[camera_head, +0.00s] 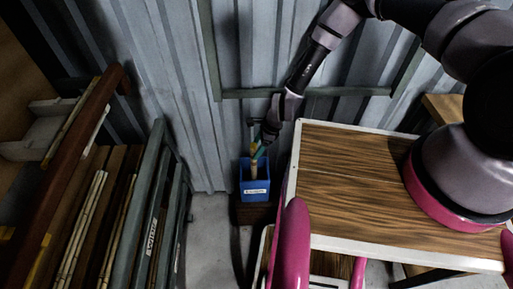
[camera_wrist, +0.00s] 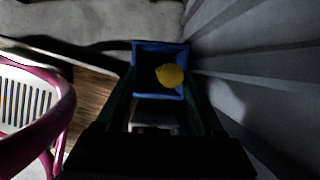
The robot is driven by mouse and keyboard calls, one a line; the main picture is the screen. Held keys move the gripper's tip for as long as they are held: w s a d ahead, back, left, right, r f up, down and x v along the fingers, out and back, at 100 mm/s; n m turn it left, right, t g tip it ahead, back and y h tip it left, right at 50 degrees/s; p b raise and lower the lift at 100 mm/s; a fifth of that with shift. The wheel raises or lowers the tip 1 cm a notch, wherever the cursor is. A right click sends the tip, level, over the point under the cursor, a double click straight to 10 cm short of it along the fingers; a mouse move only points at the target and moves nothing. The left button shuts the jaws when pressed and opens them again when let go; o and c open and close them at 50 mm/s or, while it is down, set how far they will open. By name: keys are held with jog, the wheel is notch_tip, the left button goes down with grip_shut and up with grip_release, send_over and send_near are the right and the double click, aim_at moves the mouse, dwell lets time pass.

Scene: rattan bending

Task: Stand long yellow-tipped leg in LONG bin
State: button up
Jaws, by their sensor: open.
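A blue bin (camera_head: 255,188) with a white label stands by the corrugated wall; the label is too small to read. A tan leg (camera_head: 254,170) stands upright in it, its upper end above the rim. In the wrist view its round yellow tip (camera_wrist: 169,75) shows inside the square blue rim (camera_wrist: 136,56), right of the middle. My gripper (camera_head: 260,149) is just above the bin at the leg's top. Its green fingers are apart on either side of the leg in the wrist view. The leg's foot is hidden in the bin.
A wood-topped table (camera_head: 350,180) with a pale edge is right of the bin. A pink chair part (camera_head: 292,245) stands in front. A rack (camera_head: 140,215) with several long poles is at left. The corrugated wall (camera_head: 170,80) is close behind the bin.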

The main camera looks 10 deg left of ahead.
jog(key=s+v, duration=0.1)
jog(key=v, duration=0.9)
jog(key=shift+w+d+r, duration=0.2)
jog(key=shift+w+r, duration=0.15)
jog(key=shift+w, duration=0.1)
dwell(0.3)
